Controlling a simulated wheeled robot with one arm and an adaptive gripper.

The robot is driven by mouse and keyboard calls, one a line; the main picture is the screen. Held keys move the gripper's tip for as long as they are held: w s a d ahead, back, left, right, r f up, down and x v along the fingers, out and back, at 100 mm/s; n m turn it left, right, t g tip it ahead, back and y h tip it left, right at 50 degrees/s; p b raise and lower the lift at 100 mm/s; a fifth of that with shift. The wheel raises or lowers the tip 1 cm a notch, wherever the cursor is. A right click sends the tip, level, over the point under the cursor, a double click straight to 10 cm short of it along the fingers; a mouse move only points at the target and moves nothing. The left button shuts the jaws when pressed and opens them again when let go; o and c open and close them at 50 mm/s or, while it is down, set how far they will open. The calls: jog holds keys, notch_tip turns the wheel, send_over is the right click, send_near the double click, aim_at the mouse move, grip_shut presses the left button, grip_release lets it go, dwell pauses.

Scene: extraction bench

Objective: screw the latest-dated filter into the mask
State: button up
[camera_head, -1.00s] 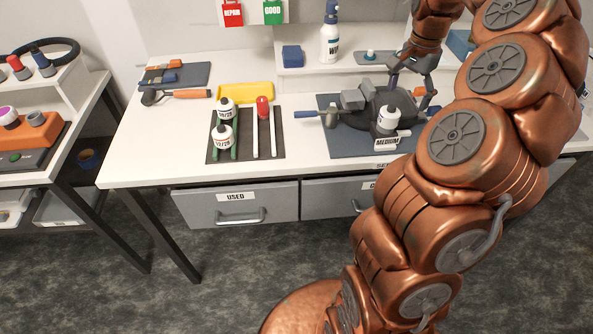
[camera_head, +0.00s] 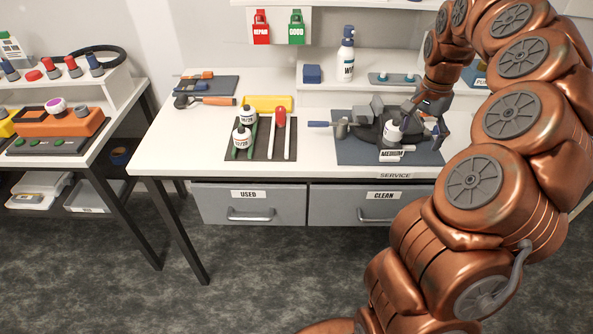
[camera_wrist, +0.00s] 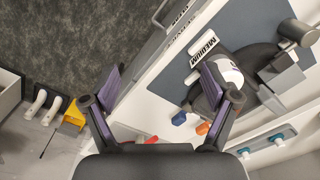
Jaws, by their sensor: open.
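The dark mask (camera_head: 367,133) sits on a blue-grey mat beside a grey clamp-like fixture. A white filter (camera_head: 393,131) stands at its front right, behind a MEDIUM label; whether it is seated in the mask I cannot tell. Two more white filters, a rear one (camera_head: 248,114) and a front one (camera_head: 241,138), stand on a dark tray at left with dates too small to read surely. My gripper (camera_head: 425,118) is at the mask's right. In the wrist view my gripper (camera_wrist: 160,82) is open and empty, its right finger overlapping the white filter (camera_wrist: 231,72).
A red-tipped tool and a white stick lie on the dark tray (camera_head: 263,152). A yellow tray (camera_head: 268,103) lies behind it. A white spray bottle (camera_head: 346,58) and blue block (camera_head: 312,74) stand on the rear shelf. USED (camera_head: 249,204) and CLEAN (camera_head: 366,206) drawers are shut.

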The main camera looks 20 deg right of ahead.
jog(key=shift+w+a+f+n, duration=1.9)
jog(key=shift+a+f+n, duration=0.25)
jog(key=shift+a, duration=2.5)
jog(key=shift+w+a+f+n, duration=1.85)
jog(key=shift+a+f+n, duration=0.35)
jog(key=shift+a, duration=2.4)
jog(key=shift+w+a+f+n, duration=1.9)
jog(key=shift+a+f+n, duration=0.25)
jog(key=shift+a, duration=2.5)
